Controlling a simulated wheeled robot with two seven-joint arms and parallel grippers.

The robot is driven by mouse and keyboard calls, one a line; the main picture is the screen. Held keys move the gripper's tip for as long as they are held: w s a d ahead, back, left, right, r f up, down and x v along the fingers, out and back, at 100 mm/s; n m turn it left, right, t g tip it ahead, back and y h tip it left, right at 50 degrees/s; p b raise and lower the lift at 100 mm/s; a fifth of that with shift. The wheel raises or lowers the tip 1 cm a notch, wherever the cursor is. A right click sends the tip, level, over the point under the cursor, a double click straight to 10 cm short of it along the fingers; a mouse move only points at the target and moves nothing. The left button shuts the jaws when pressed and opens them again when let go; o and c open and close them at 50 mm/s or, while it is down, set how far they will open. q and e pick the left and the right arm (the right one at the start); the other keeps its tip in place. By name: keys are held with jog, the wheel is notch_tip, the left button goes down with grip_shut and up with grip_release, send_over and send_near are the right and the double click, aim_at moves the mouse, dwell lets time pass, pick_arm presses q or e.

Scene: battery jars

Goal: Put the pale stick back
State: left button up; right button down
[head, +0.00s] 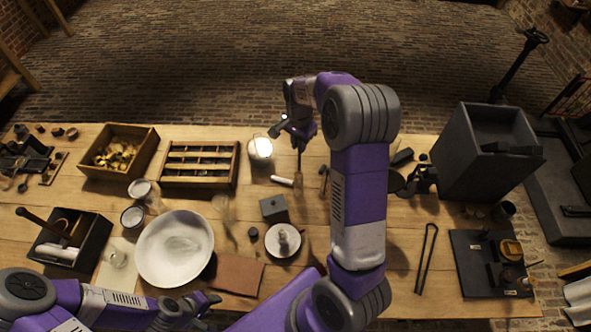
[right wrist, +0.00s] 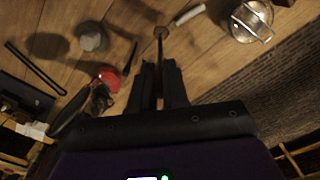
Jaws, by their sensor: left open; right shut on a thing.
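My right gripper (head: 300,134) is above the back middle of the table, shut on a thin brownish stick (head: 299,162) that points down. In the right wrist view its fingers (right wrist: 160,80) close around the stick, whose rounded end (right wrist: 160,33) shows beyond them. I cannot tell whether its lower end touches the table. A short white stick (head: 282,180) lies on the table close by; it also shows in the right wrist view (right wrist: 188,14). My left gripper (head: 203,302) is open and empty at the table's front edge, below the white bowl.
A glass jar (head: 260,149) stands left of the right gripper. A compartment tray (head: 199,182), a box of brass pieces (head: 120,178), a white bowl (head: 174,248) and a black box (head: 70,240) fill the left. A grey block (head: 273,208) and a white dish (head: 283,241) stand in front.

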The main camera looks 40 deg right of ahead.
notch_tip(320, 180, down, 13)
jog(key=shift+f, duration=0.15)
jog(key=shift+w, duration=0.1)
jog(key=shift+f, duration=0.1)
jog(key=c, duration=1.1)
grip_release()
notch_tip(320, 180, up, 12)
jog(key=shift+r, duration=0.15)
